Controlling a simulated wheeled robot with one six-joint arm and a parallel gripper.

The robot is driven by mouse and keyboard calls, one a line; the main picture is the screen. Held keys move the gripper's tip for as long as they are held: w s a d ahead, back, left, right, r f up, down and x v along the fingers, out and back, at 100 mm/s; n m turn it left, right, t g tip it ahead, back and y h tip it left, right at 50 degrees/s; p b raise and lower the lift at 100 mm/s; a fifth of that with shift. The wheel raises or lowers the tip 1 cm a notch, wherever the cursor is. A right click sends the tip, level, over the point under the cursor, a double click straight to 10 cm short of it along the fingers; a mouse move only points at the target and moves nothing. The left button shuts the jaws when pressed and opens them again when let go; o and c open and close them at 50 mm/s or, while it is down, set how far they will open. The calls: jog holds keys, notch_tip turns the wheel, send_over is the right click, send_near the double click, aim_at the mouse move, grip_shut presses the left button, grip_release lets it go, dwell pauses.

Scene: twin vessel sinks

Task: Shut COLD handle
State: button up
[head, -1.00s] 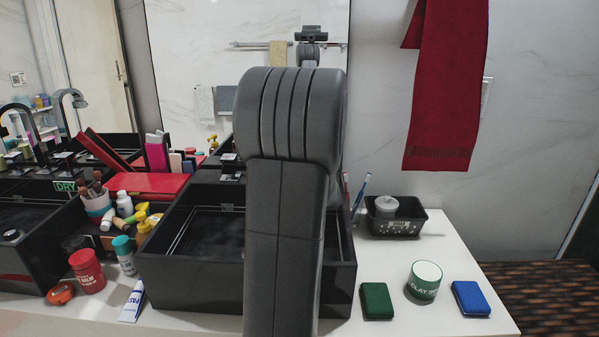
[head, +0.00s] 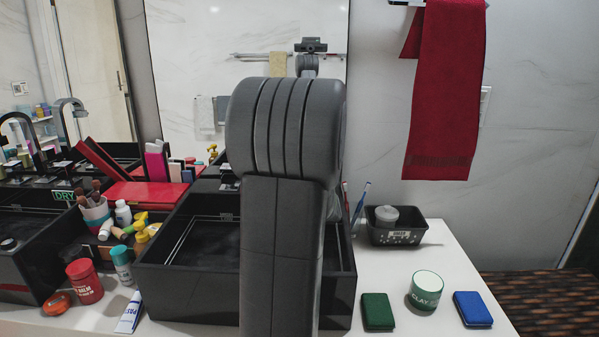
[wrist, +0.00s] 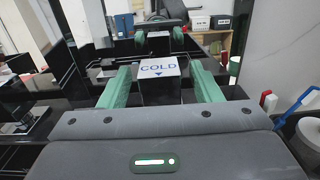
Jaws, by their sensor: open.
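The COLD handle (wrist: 158,68) is a dark block with a white top plate reading COLD and a small downward arrow. In the wrist view it sits between the two green fingers of my gripper (wrist: 160,84). The fingers are open, one on each side of the handle, with a visible gap at each side. In the head view my arm hides the handle and the gripper. The black vessel sink (head: 180,290) stands under and around my arm.
Left of the sink are a cup of brushes (head: 95,212), a red jar (head: 84,281) and a teal-capped bottle (head: 121,264). On the right are a black basket (head: 392,236), a green box (head: 377,312), a clay tin (head: 425,291) and a blue box (head: 472,309). A red towel (head: 445,90) hangs on the wall.

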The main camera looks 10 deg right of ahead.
jog(key=v, duration=1.2)
jog(key=shift+s, duration=0.2)
jog(key=shift+w, duration=0.1)
jog(key=x, duration=1.3)
jog(key=shift+w, duration=0.4)
jog(key=shift+p, duration=0.4)
jog(key=shift+s+f+b, duration=0.1)
jog(key=shift+f+b, duration=0.05)
jog(key=shift+b, duration=0.25)
jog(key=v, duration=1.3)
jog(key=x, duration=1.2)
jog(key=shift+w+d, duration=0.1)
jog(key=shift+w, duration=0.2)
jog(key=shift+w+d+r+p, duration=0.1)
jog(key=shift+w+r+p, duration=0.25)
jog(key=shift+p, duration=1.2)
